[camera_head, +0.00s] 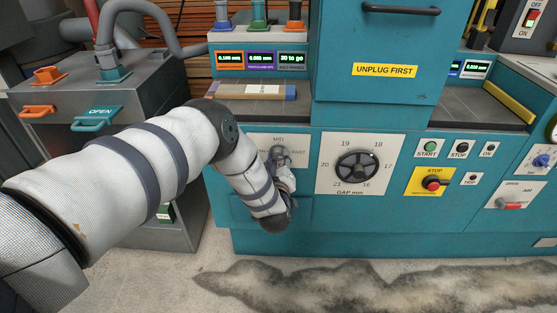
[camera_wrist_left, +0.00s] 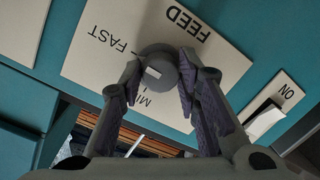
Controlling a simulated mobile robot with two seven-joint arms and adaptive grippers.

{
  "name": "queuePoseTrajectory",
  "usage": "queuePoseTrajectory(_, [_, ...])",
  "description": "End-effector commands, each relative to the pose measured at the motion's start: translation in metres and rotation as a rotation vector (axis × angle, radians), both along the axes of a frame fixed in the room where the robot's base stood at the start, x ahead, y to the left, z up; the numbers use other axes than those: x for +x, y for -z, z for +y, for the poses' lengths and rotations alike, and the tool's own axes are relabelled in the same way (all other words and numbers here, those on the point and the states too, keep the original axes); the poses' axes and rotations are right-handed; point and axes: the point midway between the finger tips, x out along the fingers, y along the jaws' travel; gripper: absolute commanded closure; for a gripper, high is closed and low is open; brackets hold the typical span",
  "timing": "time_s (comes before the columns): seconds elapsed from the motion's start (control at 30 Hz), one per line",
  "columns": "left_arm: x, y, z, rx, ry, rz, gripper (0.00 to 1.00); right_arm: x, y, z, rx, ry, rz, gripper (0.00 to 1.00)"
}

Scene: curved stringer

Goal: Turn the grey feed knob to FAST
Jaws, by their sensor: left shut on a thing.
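The grey feed knob (camera_wrist_left: 158,65) sits on a pale panel (camera_wrist_left: 100,68) lettered FEED, FAST and MID, which appears turned round in the left wrist view. A short white mark shows on the knob's face, on the side towards the FAST and MID lettering; which setting it points at exactly I cannot tell. My left gripper (camera_wrist_left: 158,85) has one finger on each side of the knob and is shut on it. In the head view my left gripper (camera_head: 279,158) is in front of the panel (camera_head: 260,142) and largely hides the knob. My right gripper is not in view.
Right of the feed panel is a black GAP handwheel (camera_head: 357,167) on a white dial. Farther right are a yellow STOP panel (camera_head: 430,181) and several buttons. A board (camera_head: 250,91) lies on the machine bed above. A grey cabinet (camera_head: 60,130) stands left. An ON switch (camera_wrist_left: 265,120) is near my left gripper.

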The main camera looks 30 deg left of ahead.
Motion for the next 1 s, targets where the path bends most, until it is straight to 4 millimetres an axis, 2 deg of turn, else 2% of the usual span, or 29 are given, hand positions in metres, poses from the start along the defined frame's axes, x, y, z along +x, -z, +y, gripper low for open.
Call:
queuePoseTrajectory(0.03, [0.000, -0.001, 0.001, 0.002, 0.000, -0.001, 0.66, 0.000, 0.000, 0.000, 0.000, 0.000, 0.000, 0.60])
queuePoseTrajectory(0.1, [0.000, -0.001, 0.001, 0.002, 0.000, -0.001, 0.50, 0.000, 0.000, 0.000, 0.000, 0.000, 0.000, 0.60])
queuePoseTrajectory(0.47, [-0.005, 0.000, -0.004, -0.001, 0.001, 0.001, 0.50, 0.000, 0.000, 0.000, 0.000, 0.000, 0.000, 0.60])
queuePoseTrajectory(0.8, [-0.077, -0.011, -0.048, 0.000, 0.003, 0.003, 0.50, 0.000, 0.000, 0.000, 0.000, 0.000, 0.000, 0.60])
queuePoseTrajectory(1.0, [-0.099, -0.015, -0.061, 0.000, 0.001, -0.001, 0.50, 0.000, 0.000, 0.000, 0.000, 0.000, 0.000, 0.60])
